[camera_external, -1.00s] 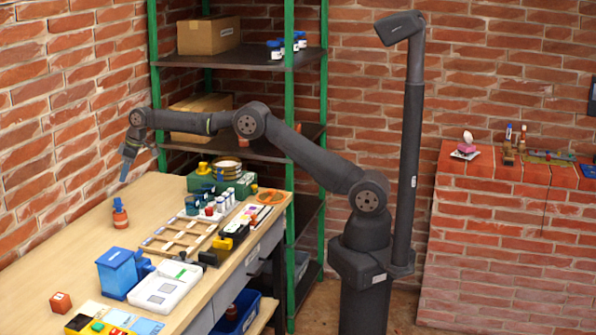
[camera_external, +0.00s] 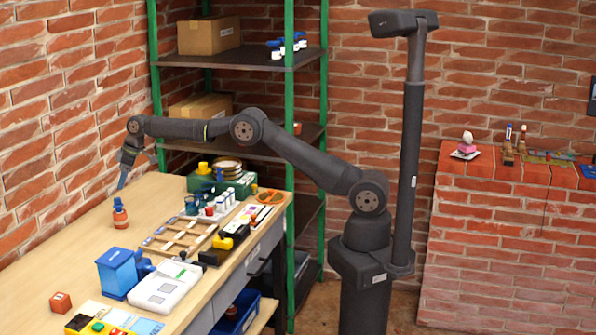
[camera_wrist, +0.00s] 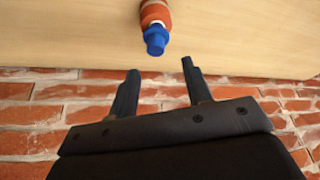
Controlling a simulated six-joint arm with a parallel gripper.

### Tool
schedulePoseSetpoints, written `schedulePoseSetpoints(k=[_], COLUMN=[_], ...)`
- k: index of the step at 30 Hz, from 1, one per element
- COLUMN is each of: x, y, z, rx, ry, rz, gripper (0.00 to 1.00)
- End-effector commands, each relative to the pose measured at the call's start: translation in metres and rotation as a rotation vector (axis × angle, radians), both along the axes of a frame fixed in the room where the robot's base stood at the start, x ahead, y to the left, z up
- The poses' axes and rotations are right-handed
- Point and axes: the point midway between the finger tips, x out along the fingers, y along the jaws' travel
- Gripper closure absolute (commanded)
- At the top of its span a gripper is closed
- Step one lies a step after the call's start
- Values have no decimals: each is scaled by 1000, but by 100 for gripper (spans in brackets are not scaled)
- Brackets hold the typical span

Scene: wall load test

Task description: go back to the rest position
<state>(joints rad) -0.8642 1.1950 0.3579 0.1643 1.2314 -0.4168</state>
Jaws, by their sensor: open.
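My gripper (camera_external: 123,178) is over the far left part of the wooden table, fingers pointing down. It is open and empty. In the wrist view my gripper (camera_wrist: 160,78) shows two dark fingers spread apart with nothing between them. An orange-red bottle with a blue cap (camera_external: 120,214) stands upright on the table, in front of and below the gripper, apart from it. In the wrist view this bottle (camera_wrist: 155,22) lies beyond the fingertips, at the top edge.
A green-post shelf (camera_external: 292,100) stands behind. The brick wall (camera_external: 70,110) is close to the gripper.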

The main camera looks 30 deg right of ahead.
Motion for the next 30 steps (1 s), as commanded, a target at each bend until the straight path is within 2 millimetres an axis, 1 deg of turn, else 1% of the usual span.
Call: schedulePoseSetpoints(k=[1, 6, 14, 15, 16, 18, 21, 30], x=[1, 4, 8, 8, 8, 8, 8, 8], y=[4, 14, 26, 26, 26, 26, 26, 25], z=[-11, -36, -67, -66, -59, -53, -47, -45], rx=[-1, 0, 0, 2, 3, 3, 1, 1], ry=[0, 0, 0, -1, -3, -2, -1, 0], rz=[0, 0, -1, 0, -1, 0, 0, 0], gripper=[54, 54, 54, 54, 54, 54, 54, 54])
